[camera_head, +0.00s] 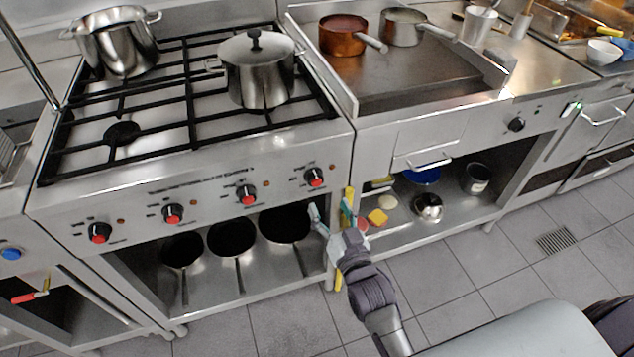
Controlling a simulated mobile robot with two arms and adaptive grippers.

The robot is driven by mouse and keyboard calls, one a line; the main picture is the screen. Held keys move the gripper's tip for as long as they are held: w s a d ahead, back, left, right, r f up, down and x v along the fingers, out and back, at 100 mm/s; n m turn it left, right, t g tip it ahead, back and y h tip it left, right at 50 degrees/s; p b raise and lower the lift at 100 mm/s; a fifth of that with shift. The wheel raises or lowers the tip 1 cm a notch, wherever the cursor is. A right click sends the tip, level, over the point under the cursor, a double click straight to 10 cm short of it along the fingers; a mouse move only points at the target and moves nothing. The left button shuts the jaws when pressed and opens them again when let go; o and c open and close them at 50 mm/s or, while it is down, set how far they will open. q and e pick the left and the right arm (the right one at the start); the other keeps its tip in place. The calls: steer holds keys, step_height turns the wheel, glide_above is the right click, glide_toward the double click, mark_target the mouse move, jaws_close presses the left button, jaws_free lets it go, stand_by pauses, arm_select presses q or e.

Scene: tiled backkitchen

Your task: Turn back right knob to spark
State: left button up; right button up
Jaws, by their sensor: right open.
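The stove front (205,205) carries a row of several black knobs with red faces. The rightmost knob (314,177) is nearest my right gripper, and another knob (246,194) sits to its left. Farther left are a third knob (172,213) and the leftmost knob (100,232). Which one is the back right knob cannot be read from the blurred labels. My right gripper (330,210) is open and empty. Its fingers point up, below the rightmost knob in the picture and apart from it. My left gripper is not in view.
A lidded pot (258,78) and an open pot (117,45) stand on the black grates. Pans (232,238) lie on the shelf below. A griddle (410,85) with two saucepans is to the right. The tiled floor (440,290) in front is clear.

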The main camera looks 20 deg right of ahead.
mark_target(317, 183)
steer(key=w, duration=0.9)
steer(key=shift+a, duration=0.15)
steer(key=c, duration=1.1)
steer(key=shift+c, duration=0.2)
steer(key=shift+n, duration=0.3)
steer(key=n+p, duration=0.1)
steer(key=n, duration=0.1)
steer(key=shift+n, duration=0.4)
steer(key=shift+n+p, duration=0.4)
steer(key=shift+n, duration=1.7)
